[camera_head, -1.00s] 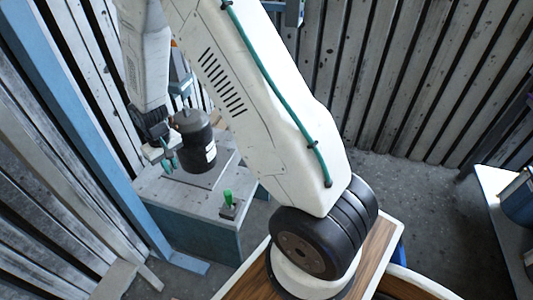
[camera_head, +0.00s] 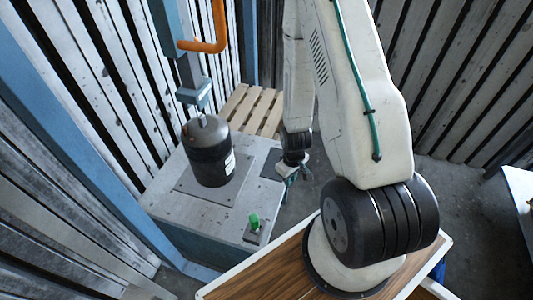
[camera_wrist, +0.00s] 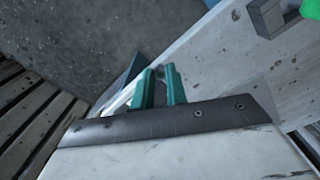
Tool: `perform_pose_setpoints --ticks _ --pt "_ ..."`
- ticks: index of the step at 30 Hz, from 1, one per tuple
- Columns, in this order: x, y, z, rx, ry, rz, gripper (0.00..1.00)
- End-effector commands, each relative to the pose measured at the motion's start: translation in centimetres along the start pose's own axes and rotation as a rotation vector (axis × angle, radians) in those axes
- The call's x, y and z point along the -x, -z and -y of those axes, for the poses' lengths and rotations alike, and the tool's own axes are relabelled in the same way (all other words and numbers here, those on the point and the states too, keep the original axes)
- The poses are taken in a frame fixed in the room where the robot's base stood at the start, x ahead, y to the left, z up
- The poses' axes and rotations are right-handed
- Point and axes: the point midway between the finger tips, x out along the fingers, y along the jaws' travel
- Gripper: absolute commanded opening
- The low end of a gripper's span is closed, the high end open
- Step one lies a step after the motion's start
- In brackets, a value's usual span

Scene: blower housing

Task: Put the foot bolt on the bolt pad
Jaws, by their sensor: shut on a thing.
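My gripper (camera_head: 293,175) is at the right edge of the grey bench (camera_head: 208,208), to the right of the black cylinder. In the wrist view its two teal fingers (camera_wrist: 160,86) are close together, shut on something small. The held piece is almost wholly hidden, so its shape as the foot bolt cannot be made out. A dark square patch (camera_head: 271,163) lies on the bench's right side, just left of my gripper. It may be the bolt pad, but I cannot tell for sure.
The black cylinder (camera_head: 209,155) stands on a plate on the bench, under a blue post (camera_head: 185,60) with an orange handle (camera_head: 208,45). A small block with a green top (camera_head: 254,221) is at the bench's front right corner. A slatted pallet (camera_head: 258,108) lies behind.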

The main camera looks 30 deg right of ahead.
Motion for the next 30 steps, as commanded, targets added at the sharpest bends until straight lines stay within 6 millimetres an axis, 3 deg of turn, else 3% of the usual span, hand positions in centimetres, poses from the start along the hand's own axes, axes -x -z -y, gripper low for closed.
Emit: perform_pose_setpoints --ticks 2,4,18,28,30 --pt "-0.5 -0.9 -0.2 0.007 0.0 0.0 0.04" --pt "-0.8 -0.3 -0.5 0.014 -0.002 -0.003 0.04" --pt "-1.8 10.7 -4.8 0.021 -0.003 -0.005 0.04" --pt "-2.0 13.4 -6.1 0.018 -0.002 -0.003 0.04" --pt "-3.1 13.3 -6.1 0.017 0.001 0.001 0.04"
